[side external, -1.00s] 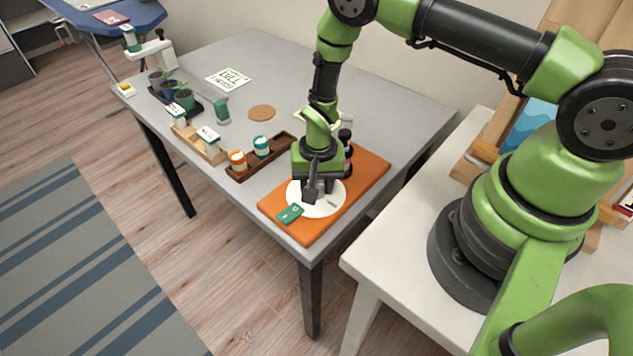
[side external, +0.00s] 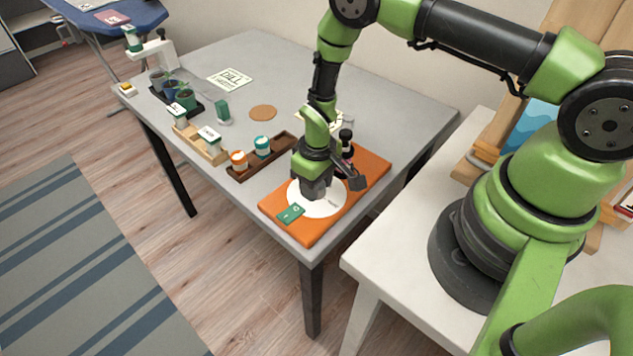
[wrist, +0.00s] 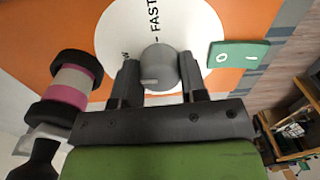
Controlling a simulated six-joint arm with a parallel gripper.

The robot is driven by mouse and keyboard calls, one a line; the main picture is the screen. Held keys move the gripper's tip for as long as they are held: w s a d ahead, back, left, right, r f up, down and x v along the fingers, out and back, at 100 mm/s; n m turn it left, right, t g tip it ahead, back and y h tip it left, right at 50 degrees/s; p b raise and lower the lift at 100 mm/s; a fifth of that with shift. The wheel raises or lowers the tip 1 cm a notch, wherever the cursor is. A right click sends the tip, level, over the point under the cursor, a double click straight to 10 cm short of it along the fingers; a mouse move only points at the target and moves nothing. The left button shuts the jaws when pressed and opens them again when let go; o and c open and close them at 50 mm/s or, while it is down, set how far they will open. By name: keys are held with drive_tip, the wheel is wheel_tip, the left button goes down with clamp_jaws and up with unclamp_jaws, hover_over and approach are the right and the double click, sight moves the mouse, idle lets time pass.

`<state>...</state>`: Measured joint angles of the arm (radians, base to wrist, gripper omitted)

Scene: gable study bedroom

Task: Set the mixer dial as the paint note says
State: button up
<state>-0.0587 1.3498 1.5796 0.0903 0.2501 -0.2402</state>
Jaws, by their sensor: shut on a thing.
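The mixer dial is a small grey knob (wrist: 158,66) with a light pointer mark, in the middle of a white round face (wrist: 112,38). The face shows the word FAST and part of another word; the rest is hidden. In the side view the white face (side external: 330,207) lies on an orange base (side external: 368,170). My gripper (side external: 317,192) is down at the face. In the wrist view its two fingers (wrist: 158,80) are shut on the knob from both sides. A green plate marked O and I (wrist: 238,54) lies beside the face. I cannot make out a paint note.
A black-and-pink bottle-like thing (side external: 346,147) stands close behind my gripper. A dark tray (side external: 243,173) with orange and teal jars is to the left. A card reading DILL (side external: 231,79), potted plants (side external: 184,97) and a cork disc (side external: 263,112) are farther back.

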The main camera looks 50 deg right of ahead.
drive_tip(key=shift+n, duration=0.6)
drive_tip(key=o, duration=0.9)
drive_tip(key=shift+r, duration=0.15)
wheel_tip(320, 180, up, 10)
drive_tip(key=shift+d+f, duration=0.15)
